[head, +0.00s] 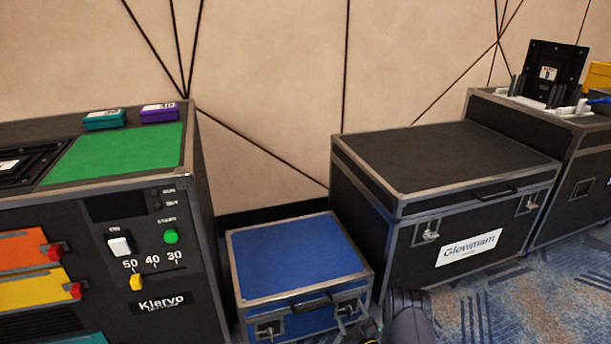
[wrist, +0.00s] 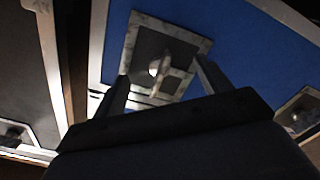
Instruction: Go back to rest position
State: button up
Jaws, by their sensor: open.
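My gripper (wrist: 163,72) is open in the wrist view, with its two fingers apart and nothing between them that I can see held. The fingers point at the blue case (wrist: 245,45), one to each side of a metal latch on its front. I cannot tell whether they touch it. In the head view the blue case (head: 298,258) stands on the floor at the bottom centre with its lid shut. Part of my arm shows at the bottom edge, just right of the case's front corner. The gripper there is mostly cut off by the frame.
A black case with a "Glowmarn" label (head: 445,165) stands right of the blue case. A control cabinet (head: 165,240) with a green top panel, switch and slider stands at left. Another black case (head: 590,150) is at far right. Patterned carpet (head: 490,300) is free at lower right.

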jog(key=m, duration=0.2)
jog(key=s+m, duration=0.1)
jog(key=m, duration=0.2)
jog(key=s+m+p, duration=0.1)
jog(key=m, duration=0.1)
jog(key=shift+d, duration=0.4)
jog(key=shift+s, duration=0.1)
